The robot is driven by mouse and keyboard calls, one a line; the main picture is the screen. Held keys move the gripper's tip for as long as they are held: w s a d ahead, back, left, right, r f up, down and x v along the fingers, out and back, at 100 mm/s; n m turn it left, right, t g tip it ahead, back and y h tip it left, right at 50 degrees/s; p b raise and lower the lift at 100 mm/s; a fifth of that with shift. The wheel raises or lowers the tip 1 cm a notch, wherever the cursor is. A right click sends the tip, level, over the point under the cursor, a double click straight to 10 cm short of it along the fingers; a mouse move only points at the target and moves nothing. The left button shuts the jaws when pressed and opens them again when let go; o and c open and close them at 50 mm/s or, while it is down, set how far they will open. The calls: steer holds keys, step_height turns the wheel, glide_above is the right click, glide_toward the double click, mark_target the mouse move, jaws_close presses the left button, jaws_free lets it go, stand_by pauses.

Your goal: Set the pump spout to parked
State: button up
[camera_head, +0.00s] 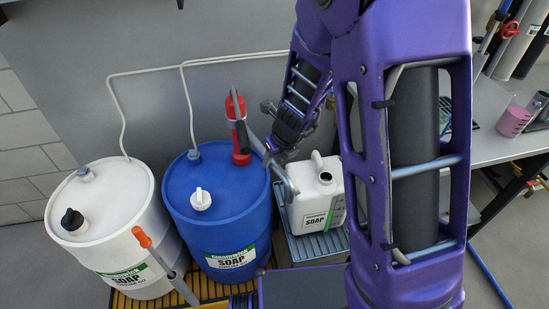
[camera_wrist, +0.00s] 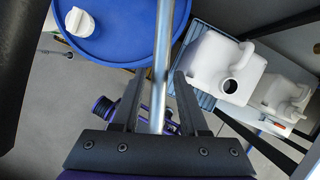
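The red pump (camera_head: 240,140) stands upright on top of the blue soap drum (camera_head: 218,215). Its grey metal spout (camera_head: 287,183) slants down to the right, and its bent end is over or beside the white soap jug (camera_head: 308,203). My gripper (camera_head: 272,155) is at the spout, between the pump and the jug, partly hidden by my arm. In the wrist view the spout tube (camera_wrist: 163,55) runs between the two fingers of my gripper (camera_wrist: 159,78). Gaps show on both sides of the tube, so the fingers look open. The pump body is out of the wrist view.
A white soap drum (camera_head: 115,230) stands left of the blue drum, on a yellow slatted pallet (camera_head: 205,295). The jug sits on a blue-grey grate (camera_head: 318,245). A grey rod with an orange tip (camera_head: 141,237) rises in front. A workbench (camera_head: 480,140) is at the right.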

steer(key=shift+o, duration=0.7)
steer(key=v, duration=1.2)
